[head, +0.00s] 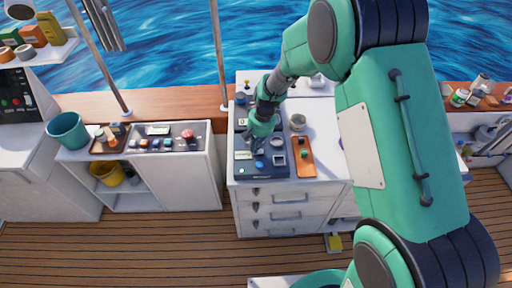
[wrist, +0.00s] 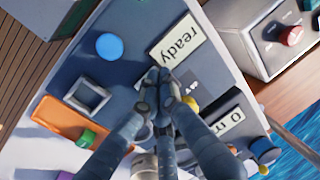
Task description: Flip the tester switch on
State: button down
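The tester is a dark blue panel (head: 268,172) on the white cabinet in the head view. In the wrist view the panel (wrist: 134,22) carries a display reading "ready" (wrist: 178,42), a round blue button (wrist: 110,46) and a grey square frame (wrist: 87,95). My gripper (head: 256,150) is over the panel. In the wrist view its fingertips (wrist: 158,78) are together, close to the panel beside the "ready" display. I see nothing between them. No switch shows clearly; the fingers hide the panel part under them. A yellow knob (wrist: 190,104) is partly hidden beside the fingers.
An orange tray (head: 304,169) with a green block (head: 304,153) lies right of the panel. A second display reading "0 m" (wrist: 228,122) is near the fingers. A grey box with a red button (wrist: 291,36) stands on the neighbouring counter.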

jog(key=shift+s+d+f, duration=0.2)
jog(key=shift+s+f, duration=0.25)
jog(key=shift+f, duration=0.15)
jog(key=shift+d, duration=0.1)
jog(key=shift+s+d+f, duration=0.1)
jog(key=shift+d, duration=0.6)
jog(key=shift+r+p, duration=0.3)
jog(key=shift+r, duration=0.35)
notch_tip(320, 180, up, 14)
jog(key=w+d+p, duration=0.1)
jog(key=p, duration=0.1)
jog(key=shift+d, duration=0.4)
